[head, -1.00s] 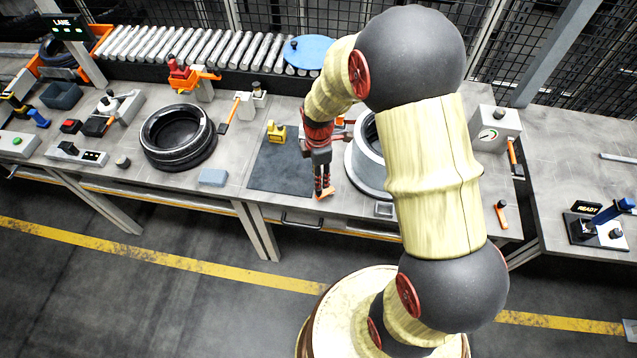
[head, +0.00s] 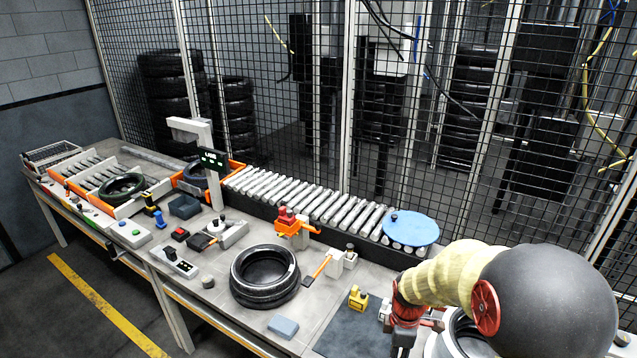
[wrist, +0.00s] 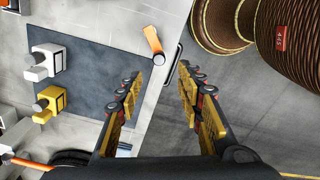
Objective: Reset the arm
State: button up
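My arm stands at the lower right of the head view, with its wrist (head: 408,312) over the bench by the dark mat. The fingertips are cut off there by the lower edge. In the wrist view my gripper (wrist: 160,88) shows two yellow and black fingers spread apart, with nothing between them. It hangs above the bench's front edge, beside the mat (wrist: 95,60). An orange-handled piece (wrist: 153,44) lies on the bench just beyond the fingertips.
A black tyre (head: 265,277) lies on the bench left of my arm. A yellow block (head: 358,298) stands on the mat. A roller conveyor (head: 310,200) with a blue disc (head: 411,228) runs behind. Mesh fencing closes the back.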

jog(key=s+a+r+m+t+b, duration=0.2)
jog(key=s+r+m, duration=0.5)
jog(key=s+r, duration=0.2)
jog(key=s+a+r+m+t+b, duration=0.2)
jog(key=s+r+m, duration=0.6)
jog(key=r, duration=0.5)
jog(key=shift+s+a+r+t+b, duration=0.25)
jog(key=shift+s+t+b, duration=0.55)
jog(key=shift+s, duration=0.5)
